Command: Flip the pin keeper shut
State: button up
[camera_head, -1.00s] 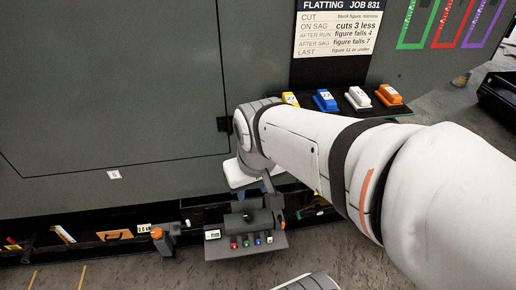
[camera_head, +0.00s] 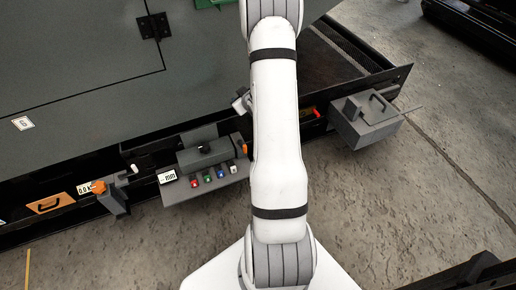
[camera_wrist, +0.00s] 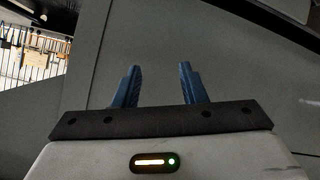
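I cannot make out for certain which part is the pin keeper. A grey box with a black handle and a thin rod (camera_head: 367,120) sits at the right end of the low black rail in the head view. A grey post with an orange knob (camera_head: 110,195) stands at the left. My gripper (camera_wrist: 158,88) shows in the wrist view with its two blue fingers apart and nothing between them. It faces a plain dark grey surface. In the head view my arm covers most of the gripper, so its distance from the rail parts is hidden.
A grey panel with coloured buttons (camera_head: 215,177) projects from the rail, just left of my arm. A large grey cabinet wall (camera_head: 75,70) with a hinged door stands behind. Concrete floor (camera_head: 420,195) is clear at right.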

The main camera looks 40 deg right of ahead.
jog(key=s+d+f+t+b, duration=0.2)
jog(key=s+f+b, duration=0.15)
jog(key=f, duration=0.65)
jog(key=s+d+f+m+t+h+b, duration=0.1)
jog(key=s+d+f+t+b, duration=0.2)
jog(key=f, duration=0.7)
jog(key=s+d+f+t+b, duration=0.1)
jog(key=s+d+f+b, duration=0.15)
jog(key=f+b, duration=0.45)
jog(key=w, duration=0.2)
jog(key=w+f, duration=0.1)
jog(key=w, duration=0.1)
jog(key=w+f+b, duration=0.1)
jog(key=w, duration=0.1)
jog(key=shift+w+d, duration=0.35)
jog(key=shift+c, duration=0.5)
grip_shut()
